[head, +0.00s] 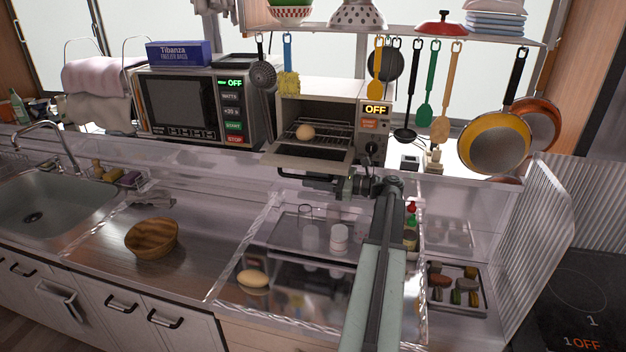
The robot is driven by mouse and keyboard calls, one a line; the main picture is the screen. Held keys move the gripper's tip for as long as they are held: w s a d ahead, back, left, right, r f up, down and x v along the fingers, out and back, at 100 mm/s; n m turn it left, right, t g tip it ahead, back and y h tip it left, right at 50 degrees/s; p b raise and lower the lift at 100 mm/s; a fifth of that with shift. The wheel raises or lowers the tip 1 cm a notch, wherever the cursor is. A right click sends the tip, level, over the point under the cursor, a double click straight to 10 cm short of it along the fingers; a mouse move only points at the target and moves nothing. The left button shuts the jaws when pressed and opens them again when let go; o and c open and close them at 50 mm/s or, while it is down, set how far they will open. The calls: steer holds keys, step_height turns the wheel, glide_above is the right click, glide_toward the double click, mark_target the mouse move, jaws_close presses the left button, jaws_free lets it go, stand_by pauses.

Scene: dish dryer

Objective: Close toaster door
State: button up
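The toaster (342,97) stands on the raised shelf at the back, right of the microwave. Its door (308,154) is open, folded down toward me, with its front edge low. A round tan item (305,132), like an egg or bun, sits on the wire rack inside. My gripper (318,182) is at the end of my dark arm, just in front of and below the door's front edge. I cannot tell whether it touches the door. Its fingers are small and dark here, so their opening is unclear.
A microwave (185,107) is left of the toaster. Several utensils hang above, including a yellow spatula (378,72) and a sponge brush (288,82). A wooden bowl (152,239) and an egg-like item (252,279) lie on the counter. A sink (50,205) is at left.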

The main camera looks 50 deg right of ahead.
jaws_close()
stand_by(1.2)
